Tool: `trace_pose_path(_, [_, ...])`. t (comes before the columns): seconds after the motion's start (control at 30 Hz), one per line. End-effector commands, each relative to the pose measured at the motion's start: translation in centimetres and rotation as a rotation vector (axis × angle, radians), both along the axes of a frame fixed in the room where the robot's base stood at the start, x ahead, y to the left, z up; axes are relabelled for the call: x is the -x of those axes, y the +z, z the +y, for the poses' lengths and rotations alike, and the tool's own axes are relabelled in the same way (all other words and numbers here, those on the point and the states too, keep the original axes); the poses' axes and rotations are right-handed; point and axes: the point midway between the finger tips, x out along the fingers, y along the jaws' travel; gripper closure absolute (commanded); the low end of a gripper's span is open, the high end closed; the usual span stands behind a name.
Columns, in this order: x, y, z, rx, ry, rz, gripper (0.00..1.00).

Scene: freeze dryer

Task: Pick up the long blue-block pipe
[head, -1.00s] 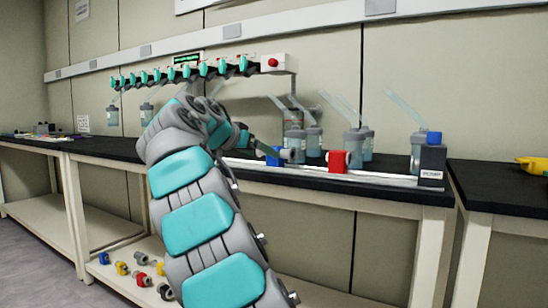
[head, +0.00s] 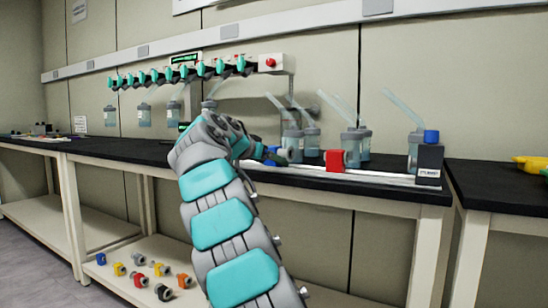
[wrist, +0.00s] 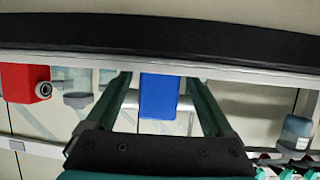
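The blue-block pipe (head: 270,155) sits at the left end of the white rail on the black bench in the head view, with a grey pipe end showing to its right. In the wrist view, its blue block (wrist: 158,95) lies between the two fingers of my gripper (wrist: 160,85), with pale pipe stubs on both sides. The fingers are apart, with gaps beside the block. I cannot tell whether they touch the pipe ends. In the head view, my gripper (head: 255,150) is right beside the blue block and partly hidden by my wrist.
A red-block pipe (head: 336,160) stands farther right on the rail (head: 370,176). A dark box (head: 430,163) with a blue top is at its right end. Several flasks (head: 355,143) stand behind. The teal-valved manifold (head: 180,72) is above left. More pipes (head: 140,279) lie on the lower shelf.

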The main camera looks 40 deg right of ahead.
Motion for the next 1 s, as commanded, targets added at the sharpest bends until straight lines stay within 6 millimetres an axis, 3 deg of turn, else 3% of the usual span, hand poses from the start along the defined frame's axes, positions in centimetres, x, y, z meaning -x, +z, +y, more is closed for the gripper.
trace_pose_path(0.07, [-0.01, 0.0, 0.01, 0.0, 0.0, 0.0, 0.23])
trace_pose_path(0.73, [0.0, 0.01, 0.03, 0.0, 0.0, 0.0, 0.99])
trace_pose_path(1.0, [0.01, 0.05, 0.03, 0.001, 0.0, 0.0, 1.0])
